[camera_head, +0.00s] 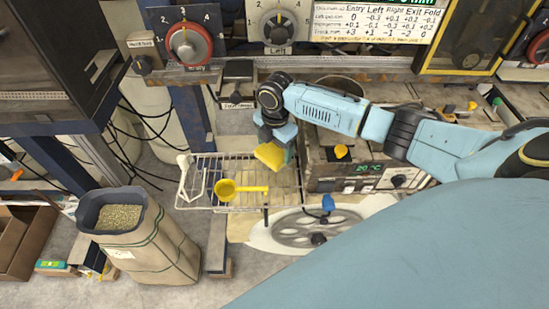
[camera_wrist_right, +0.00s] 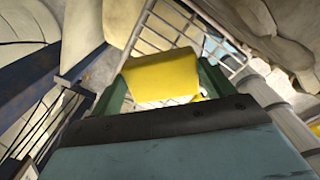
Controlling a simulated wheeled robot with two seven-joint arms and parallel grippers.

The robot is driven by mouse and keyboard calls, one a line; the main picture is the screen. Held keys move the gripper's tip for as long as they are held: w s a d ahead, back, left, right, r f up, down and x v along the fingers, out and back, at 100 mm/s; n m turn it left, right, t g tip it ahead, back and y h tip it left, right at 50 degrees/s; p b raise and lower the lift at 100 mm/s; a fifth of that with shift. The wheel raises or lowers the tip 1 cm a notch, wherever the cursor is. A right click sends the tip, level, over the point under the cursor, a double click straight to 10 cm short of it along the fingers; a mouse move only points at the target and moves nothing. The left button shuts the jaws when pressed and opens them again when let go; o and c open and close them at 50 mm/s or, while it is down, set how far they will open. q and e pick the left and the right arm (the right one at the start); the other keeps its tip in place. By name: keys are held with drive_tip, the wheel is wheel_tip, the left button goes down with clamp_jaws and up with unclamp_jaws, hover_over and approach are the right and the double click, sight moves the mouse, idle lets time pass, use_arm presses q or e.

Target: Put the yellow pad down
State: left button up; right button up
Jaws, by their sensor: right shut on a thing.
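The yellow pad (camera_head: 269,156) is held in my right gripper (camera_head: 276,150), above the wire rack (camera_head: 205,205) in the head view. In the right wrist view the pad (camera_wrist_right: 162,77) sits between the two green fingers of the right gripper (camera_wrist_right: 165,88), with rack wires behind it. The gripper is shut on the pad. The pad looks tilted and appears above the rack; whether it touches the wires is unclear. My left gripper is not in view.
A yellow scoop (camera_head: 240,189) lies on the rack, left of and below the pad. A white-handled tool (camera_head: 184,172) is at the rack's left end. A machine with a temperature display (camera_head: 365,168) stands close on the right. A sack of pellets (camera_head: 140,235) stands on the floor at left.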

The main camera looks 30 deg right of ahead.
sight(275, 150)
drive_tip(key=shift+f+b, duration=2)
drive_tip(key=shift+b, duration=0.05)
drive_tip(key=shift+r, duration=0.1)
drive_tip(key=o, duration=1.2)
drive_tip(key=shift+o, duration=0.2)
